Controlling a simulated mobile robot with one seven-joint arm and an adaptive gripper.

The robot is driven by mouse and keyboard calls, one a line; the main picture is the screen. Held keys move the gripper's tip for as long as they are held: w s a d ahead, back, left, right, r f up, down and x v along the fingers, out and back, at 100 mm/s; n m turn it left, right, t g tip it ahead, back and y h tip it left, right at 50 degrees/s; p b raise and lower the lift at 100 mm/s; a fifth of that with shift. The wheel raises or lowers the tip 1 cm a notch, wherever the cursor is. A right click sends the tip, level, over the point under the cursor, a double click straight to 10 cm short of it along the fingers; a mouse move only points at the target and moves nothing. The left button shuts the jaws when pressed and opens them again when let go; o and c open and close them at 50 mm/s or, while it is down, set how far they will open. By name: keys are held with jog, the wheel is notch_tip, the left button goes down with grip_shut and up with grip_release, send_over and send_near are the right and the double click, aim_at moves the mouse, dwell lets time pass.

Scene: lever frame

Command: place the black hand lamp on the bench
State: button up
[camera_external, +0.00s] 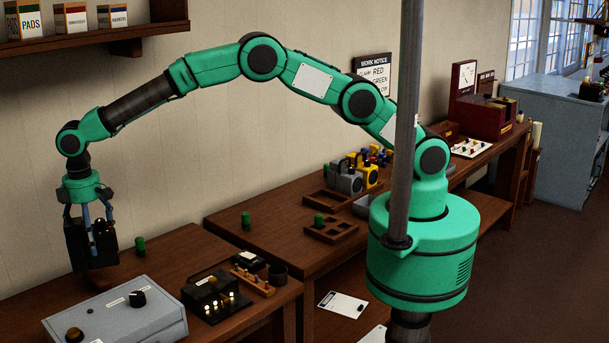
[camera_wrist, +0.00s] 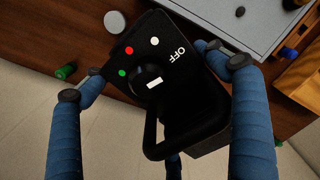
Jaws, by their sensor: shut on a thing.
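The black hand lamp (camera_external: 78,246) is a dark box with a loop handle, held upright in my gripper (camera_external: 91,228). In the wrist view the lamp (camera_wrist: 195,95) shows an OFF label, a dial and red, green and white dots on its top. My blue fingers (camera_wrist: 152,79) are closed in on both sides of it. The lamp is over the left part of the brown bench (camera_external: 270,300), near the wall. I cannot tell whether its underside touches the bench.
A grey control box (camera_external: 115,312) stands in front of the lamp, with a green peg (camera_external: 140,246) to its right. A black device with lit bulbs (camera_external: 213,297) and a small peg rack (camera_external: 253,281) are farther right. A shelf (camera_external: 95,38) hangs above.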

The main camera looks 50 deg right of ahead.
notch_tip(320, 180, down, 11)
dwell(0.3)
jog(key=shift+f, duration=0.15)
jog(key=shift+f, duration=1.95)
jog(key=o, duration=1.5)
jog(key=shift+f, duration=0.15)
notch_tip(320, 180, up, 12)
jog(key=shift+r, duration=0.15)
